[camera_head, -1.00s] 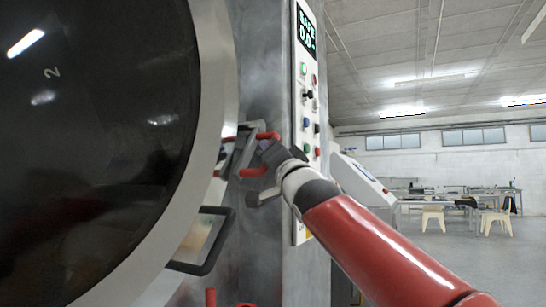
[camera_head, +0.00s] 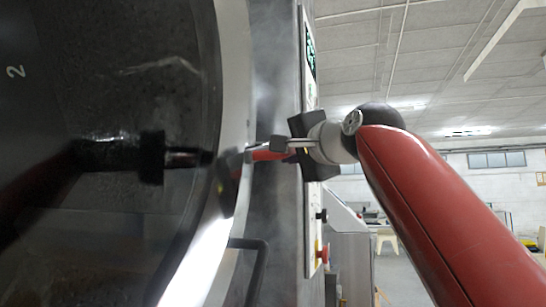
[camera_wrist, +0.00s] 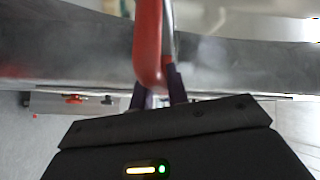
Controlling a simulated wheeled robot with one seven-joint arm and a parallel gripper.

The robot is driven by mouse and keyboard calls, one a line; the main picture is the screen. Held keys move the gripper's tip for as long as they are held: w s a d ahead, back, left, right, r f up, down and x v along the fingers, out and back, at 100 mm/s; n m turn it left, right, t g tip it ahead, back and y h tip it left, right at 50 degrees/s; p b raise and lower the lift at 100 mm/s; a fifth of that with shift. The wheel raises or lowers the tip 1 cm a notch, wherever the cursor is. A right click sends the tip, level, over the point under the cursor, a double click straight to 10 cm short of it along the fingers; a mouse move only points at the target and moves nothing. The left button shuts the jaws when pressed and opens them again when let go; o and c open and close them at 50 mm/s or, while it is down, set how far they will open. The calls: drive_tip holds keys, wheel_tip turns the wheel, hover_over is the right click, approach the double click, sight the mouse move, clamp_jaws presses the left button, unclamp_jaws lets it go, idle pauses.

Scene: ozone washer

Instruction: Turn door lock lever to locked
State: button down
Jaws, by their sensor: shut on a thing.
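The red lock lever (camera_head: 268,155) sticks out from the rim of the round door, pointing right toward my gripper. My gripper (camera_head: 282,145) is shut on the lever's outer end. In the wrist view the lever (camera_wrist: 149,45) runs down from the top edge to between the two dark fingers of my gripper (camera_wrist: 158,97). The fingers and palm partly hide the lever's tip. The large round door (camera_head: 110,100) has dark glass and a pale metal rim. The lever's inner mount is hard to make out.
The grey machine front (camera_head: 275,215) lies between door and panel. Open floor and tables show at the right.

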drive_tip(key=shift+r, duration=0.15)
drive_tip(key=c, duration=1.4)
unclamp_jaws()
drive_tip(key=shift+d, duration=0.1)
drive_tip(key=shift+o, duration=0.2)
drive_tip(key=shift+s+d+f, duration=0.1)
drive_tip(key=shift+s+f, duration=0.05)
drive_tip(key=shift+f, duration=0.05)
drive_tip(key=b+v, duration=0.4)
drive_tip(key=v, duration=0.3)
drive_tip(key=shift+s+r, duration=0.15)
drive_tip(key=shift+r, duration=0.05)
drive_tip(key=shift+c, duration=0.5)
